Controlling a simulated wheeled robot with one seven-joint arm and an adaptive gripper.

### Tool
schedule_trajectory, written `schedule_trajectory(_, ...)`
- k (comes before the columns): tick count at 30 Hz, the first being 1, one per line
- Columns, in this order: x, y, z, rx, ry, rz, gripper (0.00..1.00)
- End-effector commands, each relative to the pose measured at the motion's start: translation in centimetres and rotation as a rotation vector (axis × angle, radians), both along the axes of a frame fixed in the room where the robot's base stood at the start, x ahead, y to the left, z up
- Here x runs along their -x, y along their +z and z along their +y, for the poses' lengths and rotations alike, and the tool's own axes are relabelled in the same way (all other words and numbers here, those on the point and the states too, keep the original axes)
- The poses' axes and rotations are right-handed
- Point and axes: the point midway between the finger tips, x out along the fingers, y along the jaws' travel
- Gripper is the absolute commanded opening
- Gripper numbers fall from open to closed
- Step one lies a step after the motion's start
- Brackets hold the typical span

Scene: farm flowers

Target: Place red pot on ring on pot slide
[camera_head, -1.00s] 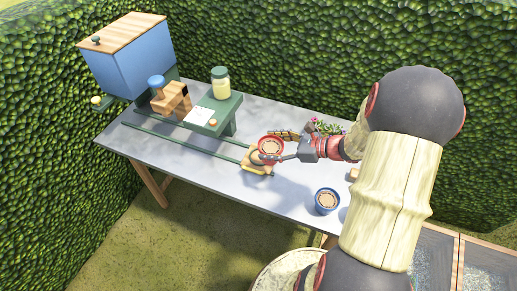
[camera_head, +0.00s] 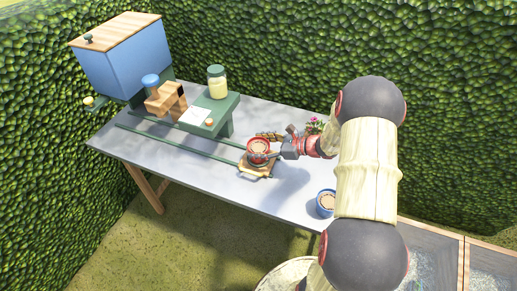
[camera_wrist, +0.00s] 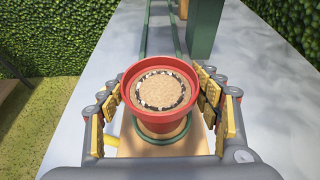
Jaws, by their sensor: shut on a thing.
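The red pot (camera_head: 258,146) is filled with brown soil and stands upright between the fingers of my gripper (camera_head: 268,149), which is shut on it. In the wrist view the pot (camera_wrist: 160,85) is centred between the fingers of the gripper (camera_wrist: 160,100). The wooden pot slide (camera_head: 257,169) is directly below the pot, at the near end of two green rails. The slide's green ring (camera_wrist: 184,133) shows around the lower part of the pot in the wrist view. Whether the pot's base rests on the slide is hidden.
A blue pot (camera_head: 326,204) of soil stands on the grey table (camera_head: 180,175) at the right. A green stand (camera_head: 222,113) holds a jar (camera_head: 217,82). A blue hopper (camera_head: 125,60) and a wooden block with a blue knob (camera_head: 150,81) are at the far left.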

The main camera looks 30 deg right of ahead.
Motion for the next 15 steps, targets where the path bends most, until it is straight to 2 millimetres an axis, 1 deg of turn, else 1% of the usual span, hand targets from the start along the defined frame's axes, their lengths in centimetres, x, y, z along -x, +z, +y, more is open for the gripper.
schedule_trajectory(11, -0.03, -0.44, -0.04, 0.0, -0.001, -0.002, 0.3)
schedule_trajectory(12, 0.0, -0.56, -0.02, 0.001, 0.0, -0.001, 0.64)
schedule_trajectory(15, 0.01, -0.48, -0.03, 0.001, 0.0, -0.001, 0.7)
